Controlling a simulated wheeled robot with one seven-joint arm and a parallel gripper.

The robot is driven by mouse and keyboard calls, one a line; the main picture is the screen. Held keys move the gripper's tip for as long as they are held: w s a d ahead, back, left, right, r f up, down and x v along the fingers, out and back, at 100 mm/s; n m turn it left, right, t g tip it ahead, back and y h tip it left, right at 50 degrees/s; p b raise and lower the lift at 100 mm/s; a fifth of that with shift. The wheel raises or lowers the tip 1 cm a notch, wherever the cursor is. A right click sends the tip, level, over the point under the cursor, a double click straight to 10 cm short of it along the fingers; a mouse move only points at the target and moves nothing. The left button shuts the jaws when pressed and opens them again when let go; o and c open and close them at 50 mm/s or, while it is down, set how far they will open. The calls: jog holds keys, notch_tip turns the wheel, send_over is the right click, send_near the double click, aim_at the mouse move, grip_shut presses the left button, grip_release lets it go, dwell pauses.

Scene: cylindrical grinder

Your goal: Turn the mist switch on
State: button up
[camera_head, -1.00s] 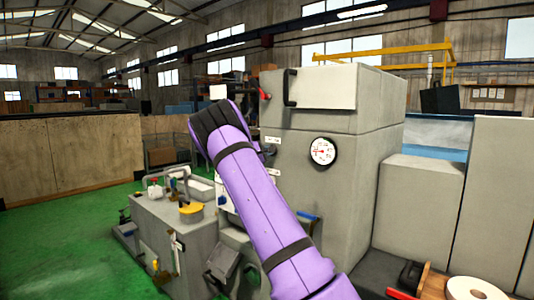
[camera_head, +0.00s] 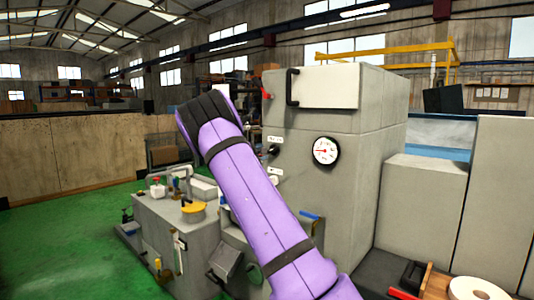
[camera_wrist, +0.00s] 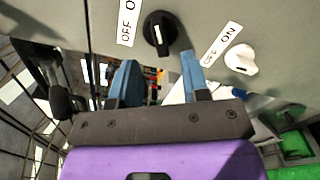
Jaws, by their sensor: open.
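Two rotary switches sit on the grey machine panel, each beside a white OFF/ON label. One is a black knob (camera_wrist: 160,33) with a white mark; the other is a white knob (camera_wrist: 241,58). Neither label names mist, so I cannot tell which is the mist switch. In the head view, the black knob (camera_head: 273,150) is above the white knob (camera_head: 273,180). My gripper (camera_wrist: 158,76) is open, with its two blue fingers apart and nothing between them. The fingertips are close to the knobs, the right one between them in the picture. The gripper is hidden in the head view.
A pressure gauge (camera_head: 325,151) is on the panel right of the switches. A black handle (camera_head: 291,87) and a red knob (camera_head: 266,94) are above. Machine parts with a yellow cap (camera_head: 193,207) stand lower left. The green floor (camera_head: 60,240) at left is open.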

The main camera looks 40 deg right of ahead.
jog(key=shift+s+a, duration=0.15)
jog(key=shift+a, duration=1.15)
jog(key=shift+s+a, duration=0.1)
jog(key=shift+a, duration=1.15)
jog(key=s+a+m+t+y, duration=0.1)
jog(key=s+a+y, duration=0.5)
jog(key=s+a, duration=0.6)
jog(key=s+a+r+m+t+y, duration=0.1)
jog(key=s+a+m+y, duration=0.2)
jog(key=s+a, duration=0.9)
jog(key=s+a+m+t+y, duration=0.1)
jog(key=s+a+y, duration=0.8)
jog(key=s, duration=1.2)
jog(key=a+m, duration=0.1)
jog(key=a, duration=0.2)
jog(key=shift+s+a+r+m+t, duration=0.2)
jog(key=shift+s+a+m+t, duration=0.05)
jog(key=shift+a+m+t, duration=0.15)
